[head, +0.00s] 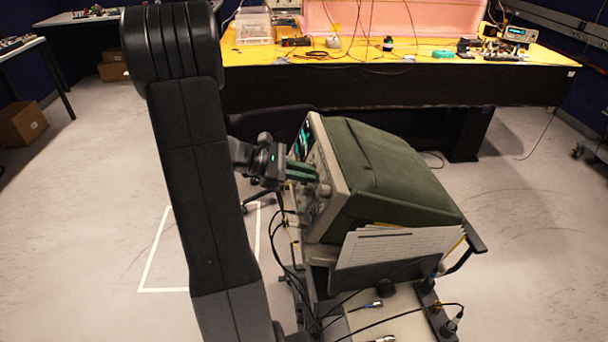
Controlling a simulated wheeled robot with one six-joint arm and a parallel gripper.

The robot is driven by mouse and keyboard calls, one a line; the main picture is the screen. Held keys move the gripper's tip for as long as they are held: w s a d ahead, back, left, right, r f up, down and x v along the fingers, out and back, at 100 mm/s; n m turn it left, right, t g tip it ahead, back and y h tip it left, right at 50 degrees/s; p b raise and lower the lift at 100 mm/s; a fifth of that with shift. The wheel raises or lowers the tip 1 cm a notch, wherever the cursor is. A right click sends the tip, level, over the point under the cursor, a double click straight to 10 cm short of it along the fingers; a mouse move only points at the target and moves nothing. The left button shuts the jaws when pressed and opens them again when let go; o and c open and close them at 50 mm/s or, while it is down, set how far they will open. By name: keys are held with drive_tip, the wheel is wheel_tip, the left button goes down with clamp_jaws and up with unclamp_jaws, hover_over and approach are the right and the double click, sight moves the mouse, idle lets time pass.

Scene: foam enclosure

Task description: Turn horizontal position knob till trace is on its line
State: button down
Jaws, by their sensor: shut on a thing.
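The oscilloscope (390,175) is a dark green box with a pale front panel, tilted up on a cart and facing left. A strip of its lit screen (305,138) shows at a steep angle at the panel's upper left. My gripper (314,174) reaches in from the left and its greenish fingers meet the panel below the screen. The fingers are shut on a knob, which they mostly hide. Other knobs (322,191) show just below the fingers. The trace and its line cannot be made out from this side.
The cart (395,312) carries cables and probes on its lower shelf. Papers (400,245) hang on the oscilloscope's near side. Black cables hang in front of the panel. A yellow workbench (420,62) with instruments stands behind. A white taped rectangle (165,289) marks open floor at left.

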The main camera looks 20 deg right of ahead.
drive_tip(key=c, duration=1.7)
unclamp_jaws()
drive_tip(key=b+v, duration=0.1)
drive_tip(key=v, duration=1.2)
drive_tip(key=shift+a+r, duration=0.15)
drive_tip(key=shift+a, duration=0.25)
drive_tip(key=shift+d, duration=0.1)
drive_tip(key=p+x, duration=0.1)
drive_tip(key=x, duration=1.2)
drive_tip(key=shift+d, duration=0.35)
drive_tip(key=shift+p, duration=0.35)
